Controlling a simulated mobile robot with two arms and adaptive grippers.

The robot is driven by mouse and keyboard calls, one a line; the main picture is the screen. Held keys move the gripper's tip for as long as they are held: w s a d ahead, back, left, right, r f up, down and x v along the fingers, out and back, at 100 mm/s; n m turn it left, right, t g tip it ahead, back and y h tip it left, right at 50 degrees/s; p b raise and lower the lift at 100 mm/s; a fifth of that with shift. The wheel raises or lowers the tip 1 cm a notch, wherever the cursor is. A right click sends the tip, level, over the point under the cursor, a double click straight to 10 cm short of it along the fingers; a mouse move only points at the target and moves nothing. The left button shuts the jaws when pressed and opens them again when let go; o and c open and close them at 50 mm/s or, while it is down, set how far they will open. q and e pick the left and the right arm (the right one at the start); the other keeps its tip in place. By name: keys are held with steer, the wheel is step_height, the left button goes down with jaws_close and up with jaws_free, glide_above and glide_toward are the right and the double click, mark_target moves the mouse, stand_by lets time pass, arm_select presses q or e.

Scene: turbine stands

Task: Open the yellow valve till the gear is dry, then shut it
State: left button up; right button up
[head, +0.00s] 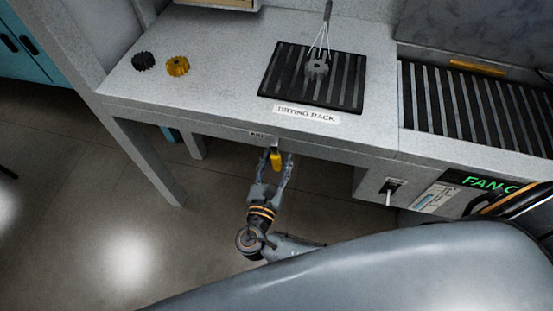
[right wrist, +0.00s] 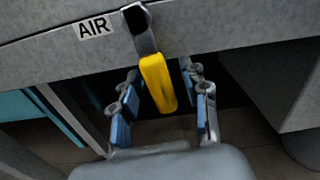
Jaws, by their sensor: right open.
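The yellow valve handle (head: 276,160) hangs down from the front edge of the table, beside a small label. In the right wrist view the yellow handle (right wrist: 158,84) points down from a dark pivot, next to the label AIR (right wrist: 94,26). My right gripper (head: 273,170) is open, with its fingers on either side of the handle; I cannot tell if they touch it. Its blue finger pads show in the right wrist view (right wrist: 160,115). A grey gear (head: 317,67) lies on the black drying rack (head: 275,88), under a thin pronged metal tool (head: 325,30). My left gripper is not in view.
A black gear (head: 143,61) and a yellow gear (head: 178,66) lie at the left of the table. A slatted grate (head: 430,95) is at the right, above a panel with a switch (head: 389,190) and a green FAN sign (head: 482,182). Floor is clear at left.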

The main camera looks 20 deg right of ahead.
steer(key=c, duration=0.8)
jaws_close()
steer(key=shift+s+d+r+n+p, duration=0.1)
steer(key=shift+r+n+p, duration=0.15)
steer(key=shift+p, duration=0.4)
steer(key=shift+s+d+r+n+p, duration=0.25)
steer(key=shift+d+n+p, duration=0.2)
steer(key=shift+n+p, duration=0.95)
steer(key=shift+s+d+r+n+p, duration=0.15)
steer(key=shift+s+d+n+p, duration=0.4)
steer(key=shift+p, duration=1.35)
steer(key=shift+s+d+r+n+p, duration=0.1)
steer(key=shift+d+r+n+p, duration=0.15)
steer(key=shift+n+p, duration=1.25)
steer(key=shift+f, duration=0.1)
